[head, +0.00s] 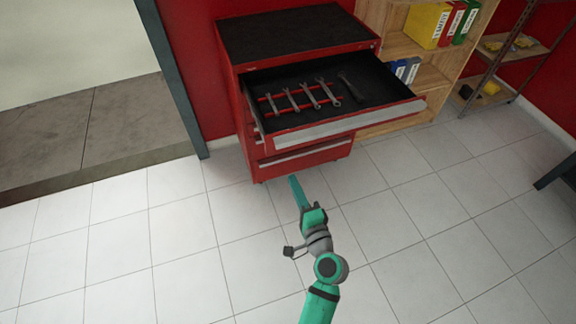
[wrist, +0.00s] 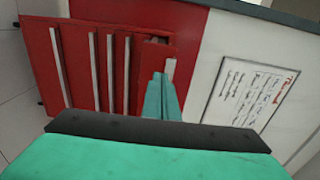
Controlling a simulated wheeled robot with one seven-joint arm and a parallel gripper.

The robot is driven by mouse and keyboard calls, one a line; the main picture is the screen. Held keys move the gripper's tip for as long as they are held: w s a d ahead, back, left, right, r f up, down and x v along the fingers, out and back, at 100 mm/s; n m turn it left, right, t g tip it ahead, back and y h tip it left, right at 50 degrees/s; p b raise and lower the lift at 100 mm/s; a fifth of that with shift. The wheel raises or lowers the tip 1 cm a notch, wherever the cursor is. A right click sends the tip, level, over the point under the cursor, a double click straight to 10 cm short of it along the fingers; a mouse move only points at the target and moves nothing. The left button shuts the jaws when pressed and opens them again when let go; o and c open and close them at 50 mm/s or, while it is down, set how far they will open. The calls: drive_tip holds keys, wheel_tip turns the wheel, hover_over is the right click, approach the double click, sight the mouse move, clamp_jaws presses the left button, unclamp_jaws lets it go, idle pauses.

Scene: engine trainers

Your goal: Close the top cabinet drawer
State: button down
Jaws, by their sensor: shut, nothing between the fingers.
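The red tool cabinet (head: 300,28) stands against the red wall in the head view. Its top drawer (head: 345,127) is pulled well out, with a grey handle strip along the front and several wrenches (head: 303,95) inside. The lower drawers (head: 303,160) look shut or nearly so. My teal gripper (head: 293,180) is shut and empty, low in front of the cabinet, left of the drawer front's middle in the picture. The cabinet's red fronts (wrist: 75,60) appear sideways in the wrist view, where my shut fingers (wrist: 163,78) overlap the rightmost front. Contact cannot be told.
A wooden shelf (head: 430,80) with binders (head: 428,25) stands right of the cabinet, with a metal rack (head: 502,60) beyond it. A dark post (head: 175,80) rises at left. The tiled floor (head: 430,220) is clear in front. A whiteboard (wrist: 250,92) shows in the wrist view.

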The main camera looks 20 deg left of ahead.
approach(280, 152)
drive_tip(key=w+a+r, duration=0.4)
drive_tip(key=shift+w+a+r, duration=0.15)
drive_tip(key=shift+w+a, duration=0.2)
drive_tip(key=shift+a, duration=0.1)
drive_tip(key=shift+d, duration=0.15)
